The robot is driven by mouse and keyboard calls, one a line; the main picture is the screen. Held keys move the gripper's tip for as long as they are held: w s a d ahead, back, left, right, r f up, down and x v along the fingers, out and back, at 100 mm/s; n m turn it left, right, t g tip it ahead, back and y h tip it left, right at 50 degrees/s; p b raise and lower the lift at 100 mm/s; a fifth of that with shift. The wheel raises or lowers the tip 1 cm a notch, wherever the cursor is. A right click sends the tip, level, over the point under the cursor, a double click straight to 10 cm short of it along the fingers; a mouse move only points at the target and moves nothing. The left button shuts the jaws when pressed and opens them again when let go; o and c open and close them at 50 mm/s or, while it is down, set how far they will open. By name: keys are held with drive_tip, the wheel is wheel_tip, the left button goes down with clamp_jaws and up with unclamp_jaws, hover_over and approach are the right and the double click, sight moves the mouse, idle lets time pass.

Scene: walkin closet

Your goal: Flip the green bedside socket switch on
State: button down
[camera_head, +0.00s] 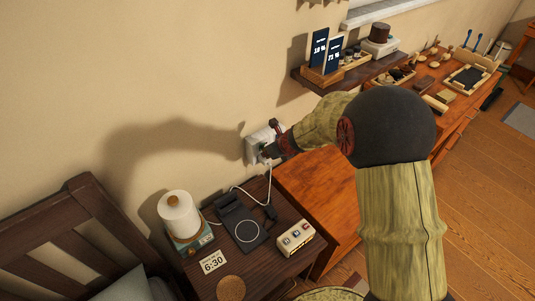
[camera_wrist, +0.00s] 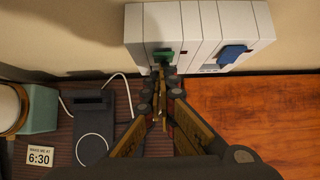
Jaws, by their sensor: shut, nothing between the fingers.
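The white socket panel (camera_wrist: 195,30) is mounted on the wall and fills the top of the wrist view. It also shows in the head view (camera_head: 253,149), partly behind my gripper. The green switch (camera_wrist: 163,56) sits on the panel's left part, with a small dark red mark to its right. A blue switch (camera_wrist: 232,54) sits further right on the same panel. My gripper (camera_wrist: 160,74) is shut and empty, its fingertips right at the lower edge of the green switch. I cannot tell whether they touch. The tips partly overlap the area below the switch.
Below the panel, a dark bedside table holds a charging stand (camera_head: 238,222), a lamp (camera_head: 178,215), a 6:30 card (camera_head: 213,262) and a small block with buttons (camera_head: 296,238). A white cable (camera_wrist: 116,76) hangs nearby. A wooden desk (camera_head: 315,195) stands to the right.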

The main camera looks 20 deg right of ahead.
drive_tip(key=shift+r, duration=0.15)
drive_tip(key=shift+r+p, duration=0.75)
drive_tip(key=shift+p, duration=0.05)
drive_tip(key=shift+f, duration=0.1)
